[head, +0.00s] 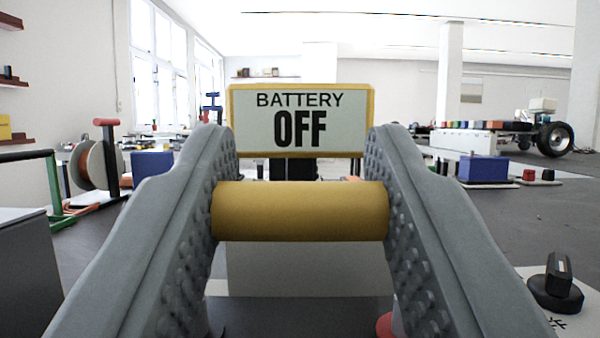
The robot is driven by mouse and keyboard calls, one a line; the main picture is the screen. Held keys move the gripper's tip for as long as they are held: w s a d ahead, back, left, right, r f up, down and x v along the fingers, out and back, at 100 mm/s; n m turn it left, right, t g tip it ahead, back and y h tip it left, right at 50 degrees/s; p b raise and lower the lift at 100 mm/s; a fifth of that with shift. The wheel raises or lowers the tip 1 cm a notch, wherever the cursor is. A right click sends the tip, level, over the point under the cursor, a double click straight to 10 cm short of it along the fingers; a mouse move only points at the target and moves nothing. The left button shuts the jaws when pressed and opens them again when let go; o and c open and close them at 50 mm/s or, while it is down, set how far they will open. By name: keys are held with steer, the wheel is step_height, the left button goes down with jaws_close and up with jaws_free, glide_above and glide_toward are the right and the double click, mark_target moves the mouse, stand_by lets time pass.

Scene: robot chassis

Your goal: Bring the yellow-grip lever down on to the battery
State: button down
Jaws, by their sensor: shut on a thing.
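The yellow grip (300,211) of the lever lies level across the picture between the two fingers of my gripper (300,210). My gripper is shut on it, one finger pad against each end. The rest of the lever is hidden behind the grip and fingers. Behind it stands a yellow-framed sign (300,120) that reads "BATTERY OFF". Below the grip a pale grey block (305,270) shows between the fingers; I cannot tell if it is the battery.
A black knob (556,285) on a pale plate is at the lower right. A cable reel (92,165) and a blue box (152,165) stand at the left. Another blue box (484,170) and a wheeled chassis (500,135) are at the right.

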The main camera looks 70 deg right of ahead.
steer(key=shift+s+a+f, duration=0.1)
steer(key=shift+a+f, duration=0.05)
steer(key=shift+f, duration=0.5)
steer(key=shift+a+f, duration=0.1)
steer(key=shift+f, duration=0.55)
steer(key=c, duration=0.9)
jaws_free()
steer(key=shift+a, duration=0.1)
steer(key=v, duration=1.7)
steer(key=shift+s, duration=0.1)
